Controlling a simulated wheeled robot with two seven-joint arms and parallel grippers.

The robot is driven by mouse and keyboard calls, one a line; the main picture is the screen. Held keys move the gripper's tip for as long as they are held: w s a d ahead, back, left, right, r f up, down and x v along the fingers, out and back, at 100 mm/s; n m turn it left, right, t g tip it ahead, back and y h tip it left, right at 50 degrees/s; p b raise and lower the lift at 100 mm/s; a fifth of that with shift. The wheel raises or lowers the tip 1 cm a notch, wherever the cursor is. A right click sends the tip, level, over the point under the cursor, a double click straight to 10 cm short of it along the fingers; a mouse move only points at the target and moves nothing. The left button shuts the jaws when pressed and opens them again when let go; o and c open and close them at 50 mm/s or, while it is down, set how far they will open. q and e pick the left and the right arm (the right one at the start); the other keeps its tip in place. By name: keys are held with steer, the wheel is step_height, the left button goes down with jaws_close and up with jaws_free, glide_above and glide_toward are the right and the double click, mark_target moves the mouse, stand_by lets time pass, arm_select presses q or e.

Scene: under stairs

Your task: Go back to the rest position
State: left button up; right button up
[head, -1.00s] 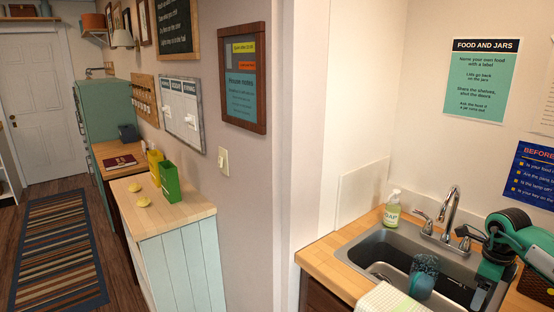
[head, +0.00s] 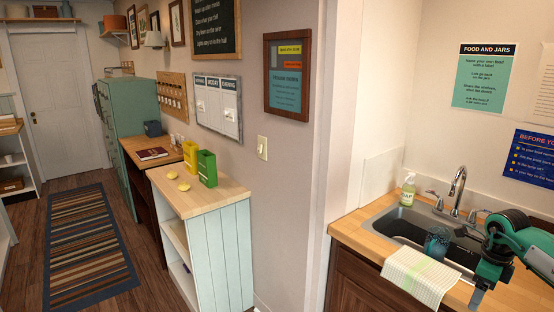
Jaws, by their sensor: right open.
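My right arm comes in from the right edge in the head view, over the wooden counter beside the sink. My right gripper (head: 478,294) hangs at the end of it, open and empty, pointing down over the counter's front part. A blue patterned cup (head: 437,243) stands in the grey sink (head: 405,226), to the left of the gripper and apart from it. My left gripper is not in view.
A soap bottle (head: 408,190) and a tap (head: 458,190) stand behind the sink. A striped cloth (head: 420,273) hangs over the counter's front edge. A shelf unit (head: 205,240) stands left of the wall corner. Open floor with a striped rug (head: 88,245) lies at the left.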

steer(key=w+a+f+m+t+y, duration=0.25)
steer(key=a+f+y, duration=0.25)
steer(key=a+f, duration=0.4)
steer(key=w+a+f+m+t+y, duration=0.1)
steer(key=w+a+f+m+y, duration=0.3)
steer(key=a+f, duration=0.55)
steer(key=s+a+f+m+t, duration=0.1)
steer(key=s+f+m+t, duration=0.1)
steer(key=f+m+t, duration=0.4)
steer(key=s+a+f+m+t, duration=0.1)
steer(key=s+f+m, duration=0.2)
steer(key=f+m, duration=0.65)
steer(key=s+d+f+m+g+h, duration=0.2)
steer(key=s+f+m+h, duration=0.8)
steer(key=s+f, duration=1.3)
steer(key=s+a+f+m+g, duration=0.2)
steer(key=s+f+m, duration=0.1)
steer(key=s, duration=0.7)
steer(key=s+a+f+m+g, duration=0.1)
steer(key=s+f+m+g, duration=0.2)
steer(key=s, duration=0.7)
steer(key=s+a+f+m+g, duration=0.2)
steer(key=s+f, duration=0.3)
steer(key=s, duration=0.5)
steer(key=shift+s+a+f+m+y, duration=0.2)
steer(key=shift+s+a+m+y, duration=0.15)
steer(key=shift+m, duration=0.55)
